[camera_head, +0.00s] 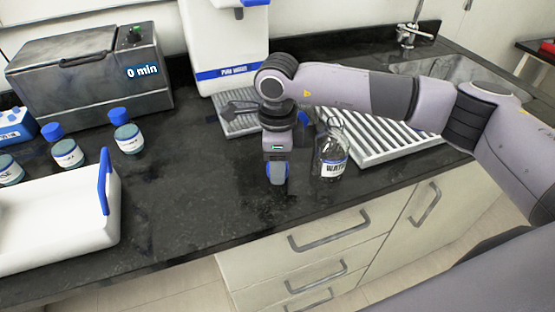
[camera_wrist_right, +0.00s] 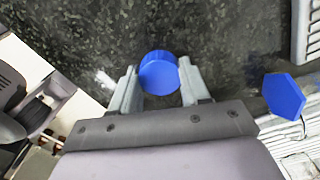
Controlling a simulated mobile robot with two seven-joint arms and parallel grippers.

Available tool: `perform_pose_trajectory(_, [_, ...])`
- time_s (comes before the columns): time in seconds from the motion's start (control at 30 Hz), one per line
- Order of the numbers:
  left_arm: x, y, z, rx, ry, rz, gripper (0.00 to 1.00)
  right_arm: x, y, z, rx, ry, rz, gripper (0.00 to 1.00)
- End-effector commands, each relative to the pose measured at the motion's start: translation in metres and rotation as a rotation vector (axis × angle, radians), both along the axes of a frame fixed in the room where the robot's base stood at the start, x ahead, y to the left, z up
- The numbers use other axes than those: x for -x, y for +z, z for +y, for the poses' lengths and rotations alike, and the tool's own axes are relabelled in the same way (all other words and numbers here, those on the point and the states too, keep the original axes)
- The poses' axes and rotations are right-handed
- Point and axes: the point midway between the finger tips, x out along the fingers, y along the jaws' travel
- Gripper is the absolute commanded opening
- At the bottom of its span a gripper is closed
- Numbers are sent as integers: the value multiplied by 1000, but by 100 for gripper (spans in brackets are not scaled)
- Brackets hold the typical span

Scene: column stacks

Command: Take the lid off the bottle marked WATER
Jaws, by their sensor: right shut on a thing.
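The clear bottle marked WATER (camera_head: 331,160) stands upright on the dark counter, in front of the ribbed drying rack. No blue lid shows on its neck, though the arm passes close above. My right gripper (camera_head: 278,178) is left of the bottle, pointing down and apart from it. It is shut on a round blue lid (camera_wrist_right: 159,73), which sits between the two fingers in the right wrist view. I cannot tell whether the lid touches the counter. My left gripper is not in view.
The white rack (camera_head: 385,140) is behind the bottle; a blue hexagonal piece (camera_wrist_right: 284,95) shows near it. A water dispenser (camera_head: 228,50), grey heater box (camera_head: 95,75), blue-capped bottles (camera_head: 127,135) and white tray (camera_head: 60,225) stand left. The counter's front middle is clear.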

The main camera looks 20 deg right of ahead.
Motion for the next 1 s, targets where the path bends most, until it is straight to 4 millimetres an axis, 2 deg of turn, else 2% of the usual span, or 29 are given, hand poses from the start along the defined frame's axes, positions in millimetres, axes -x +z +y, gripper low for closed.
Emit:
perform_pose_trajectory(0.3, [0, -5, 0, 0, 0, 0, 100, 0, -4, 0, -1, 1, 0, 9])
perform_pose_trajectory(0.33, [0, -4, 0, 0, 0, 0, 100, 0, -3, 0, -1, 1, 0, 52])
perform_pose_trajectory(0.4, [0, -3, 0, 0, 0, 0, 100, 0, -2, 0, -1, 1, 0, 71])
perform_pose_trajectory(0.77, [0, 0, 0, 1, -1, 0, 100, 0, 1, 0, -1, 0, 0, 71])
perform_pose_trajectory(0.87, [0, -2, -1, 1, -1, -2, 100, -1, 9, 1, -2, 1, -3, 71])
perform_pose_trajectory(1.0, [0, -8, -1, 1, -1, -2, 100, -1, 38, 1, -3, 1, -6, 71])
